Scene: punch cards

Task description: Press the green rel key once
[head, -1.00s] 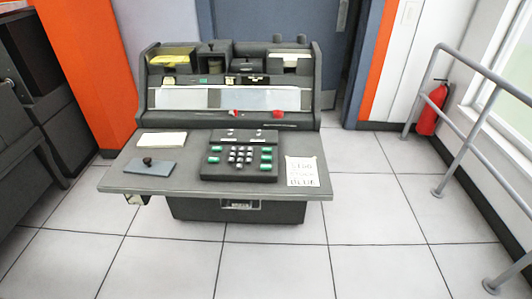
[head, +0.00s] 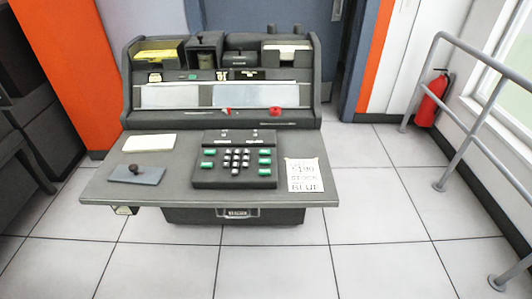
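The punch-card machine (head: 110,188) stands ahead with a grey desk top. On the desk sits a dark keypad (head: 235,183) with pale round keys in the middle. Green keys stand in columns at its left (head: 208,159) and right (head: 265,160). Their lettering is too small to read, so I cannot tell which one is the rel key. Neither of my grippers shows in the head view.
A paper note (head: 305,175) lies right of the keypad. A card stack (head: 149,142) and a grey plate with a dark knob (head: 136,174) lie left. Clear tiled floor (head: 270,265) lies before the desk. A railing (head: 470,150) and fire extinguisher (head: 431,100) stand at the right.

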